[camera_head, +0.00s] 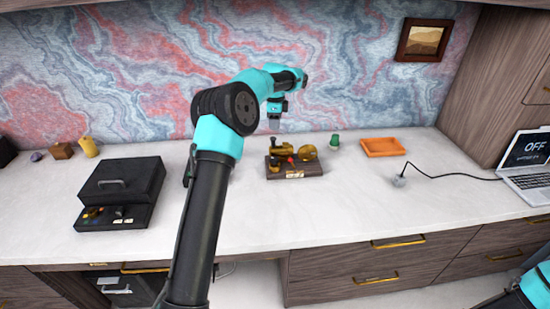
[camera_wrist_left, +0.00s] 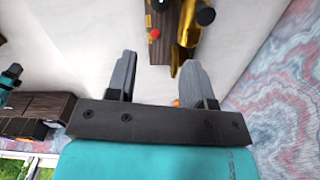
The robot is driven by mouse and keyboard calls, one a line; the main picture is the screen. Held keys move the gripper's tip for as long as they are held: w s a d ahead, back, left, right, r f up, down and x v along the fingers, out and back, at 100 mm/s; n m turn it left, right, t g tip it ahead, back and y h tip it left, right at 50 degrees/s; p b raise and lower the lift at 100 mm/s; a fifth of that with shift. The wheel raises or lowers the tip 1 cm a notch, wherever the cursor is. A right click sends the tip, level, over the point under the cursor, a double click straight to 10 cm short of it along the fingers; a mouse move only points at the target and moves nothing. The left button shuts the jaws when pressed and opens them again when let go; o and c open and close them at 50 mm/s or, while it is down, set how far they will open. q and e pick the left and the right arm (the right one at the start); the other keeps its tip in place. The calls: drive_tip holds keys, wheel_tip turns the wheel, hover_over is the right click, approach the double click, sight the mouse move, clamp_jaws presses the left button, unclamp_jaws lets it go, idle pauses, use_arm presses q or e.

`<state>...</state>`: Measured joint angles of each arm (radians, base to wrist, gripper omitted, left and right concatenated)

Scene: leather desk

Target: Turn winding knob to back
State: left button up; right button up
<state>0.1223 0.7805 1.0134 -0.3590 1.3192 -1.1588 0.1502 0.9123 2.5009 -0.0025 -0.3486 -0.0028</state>
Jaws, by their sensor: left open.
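A small brass device (camera_head: 308,154) stands on a dark wooden base (camera_head: 300,170) near the middle of the desk. A red ball (camera_head: 291,160) shows on it, and it also shows in the left wrist view (camera_wrist_left: 155,33). A black round end (camera_wrist_left: 206,16) shows beside brass parts there. I cannot tell which part is the winding knob. My left gripper (camera_head: 274,122) points down above and behind the device, near the wall. In the left wrist view the left gripper's fingers (camera_wrist_left: 160,75) are apart with nothing between them, short of the device. My right gripper is out of view.
A green piece (camera_head: 335,141) and an orange tray (camera_head: 382,147) stand right of the device. A grey corded object (camera_head: 400,181) and a laptop (camera_head: 527,165) are farther right. A black box (camera_head: 122,190) is at the left. Desk in front of the device is clear.

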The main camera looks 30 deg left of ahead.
sight(275, 159)
use_arm(q)
wheel_tip(275, 159, down, 18)
drive_tip(key=shift+r, duration=0.25)
idle(0.6)
drive_tip(key=c, duration=0.7)
drive_tip(key=shift+o, duration=0.2)
